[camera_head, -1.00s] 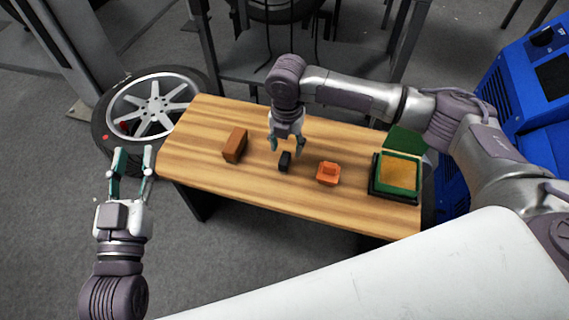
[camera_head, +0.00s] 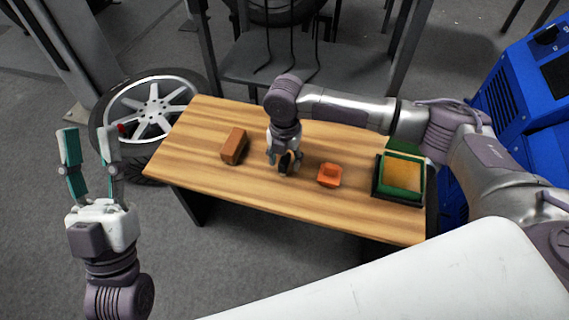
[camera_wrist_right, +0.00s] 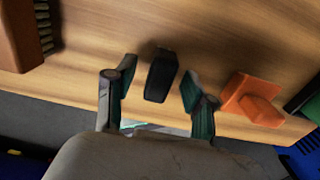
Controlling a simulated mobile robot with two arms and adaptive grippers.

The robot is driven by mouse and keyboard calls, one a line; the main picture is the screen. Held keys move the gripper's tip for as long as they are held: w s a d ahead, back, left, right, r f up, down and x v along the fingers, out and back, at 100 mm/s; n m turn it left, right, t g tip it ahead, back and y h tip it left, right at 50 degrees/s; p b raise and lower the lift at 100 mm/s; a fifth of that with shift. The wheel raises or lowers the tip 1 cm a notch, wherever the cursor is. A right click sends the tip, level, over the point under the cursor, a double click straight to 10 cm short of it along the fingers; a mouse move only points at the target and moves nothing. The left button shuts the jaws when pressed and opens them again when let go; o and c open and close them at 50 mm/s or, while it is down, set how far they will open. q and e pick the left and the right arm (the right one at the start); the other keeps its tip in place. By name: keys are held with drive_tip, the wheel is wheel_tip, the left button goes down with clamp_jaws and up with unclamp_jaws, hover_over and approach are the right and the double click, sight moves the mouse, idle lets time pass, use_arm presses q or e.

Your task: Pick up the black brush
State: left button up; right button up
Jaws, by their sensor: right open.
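The black brush (camera_wrist_right: 161,76) lies on the wooden table (camera_head: 200,170). In the right wrist view it sits between the two fingers of my right gripper (camera_wrist_right: 158,92), with a gap on each side. The right gripper is open and low over the table. In the head view the right gripper (camera_head: 284,166) partly covers the brush (camera_head: 285,161). My left gripper (camera_head: 92,168) is open and empty, off the table's left side, above the floor.
A brown brush (camera_head: 234,146) lies left of the right gripper, its bristles showing in the wrist view (camera_wrist_right: 22,32). A green and black box (camera_head: 400,176) stands at the right end. A wheel (camera_head: 150,108) is behind the left end.

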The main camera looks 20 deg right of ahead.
sight(285, 159)
clamp_jaws()
use_arm(q)
drive_tip(key=shift+w, duration=0.1)
use_arm(e)
drive_tip(key=shift+r, duration=0.15)
drive_tip(key=shift+r, duration=0.2)
wheel_tip(285, 159, up, 3)
drive_tip(key=shift+r+p, duration=0.2)
drive_tip(key=shift+p, duration=0.85)
drive_tip(key=shift+w+d+r+p, duration=0.3)
drive_tip(key=shift+w+d+r, duration=0.05)
drive_tip(key=shift+w+r, duration=0.2)
use_arm(q)
drive_tip(key=w+f+g+y+p, duration=0.1)
drive_tip(key=w+f+g+y, duration=0.1)
drive_tip(key=f+g, duration=0.4)
drive_tip(key=w+a+f+g+y+p, duration=0.1)
drive_tip(key=f+g+y, duration=0.1)
drive_tip(key=f+g, duration=0.5)
drive_tip(key=shift+w+a+f+y, duration=0.3)
drive_tip(key=shift+w+f, duration=0.1)
drive_tip(key=shift+f, duration=2.05)
use_arm(e)
drive_tip(key=w+d+r, duration=0.6)
drive_tip(key=w, duration=0.2)
drive_tip(key=shift+d, duration=0.15)
drive_tip(key=shift+w, duration=0.1)
